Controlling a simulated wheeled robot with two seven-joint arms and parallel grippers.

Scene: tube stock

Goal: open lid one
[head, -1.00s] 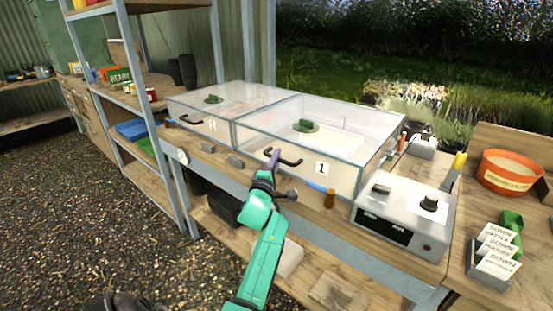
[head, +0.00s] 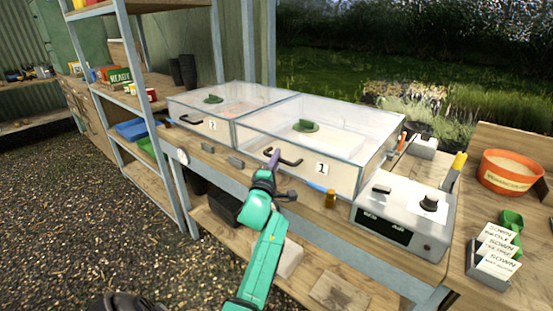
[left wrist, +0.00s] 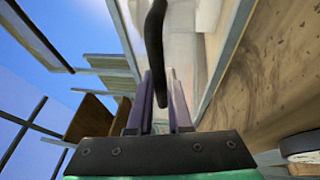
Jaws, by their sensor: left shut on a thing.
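Lid one is the clear lid (head: 350,118) of the propagator box marked with a 1 label (head: 322,168). It lies down flat on its box and looks closed. Its black bar handle (head: 290,162) is on the front face. My left gripper (head: 273,158) is at the left end of this handle and shut on it. In the left wrist view, the purple fingers (left wrist: 158,95) close around the dark handle (left wrist: 155,35), which runs upward between them. The exact contact is partly hidden by the fingers. My right gripper is out of view.
A second clear-lidded box (head: 205,122) marked 2 stands to the left, against the first. A grey control unit (head: 400,215) is at the right on the bench. An orange pot (head: 510,172) and a holder of labels (head: 490,265) sit further right.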

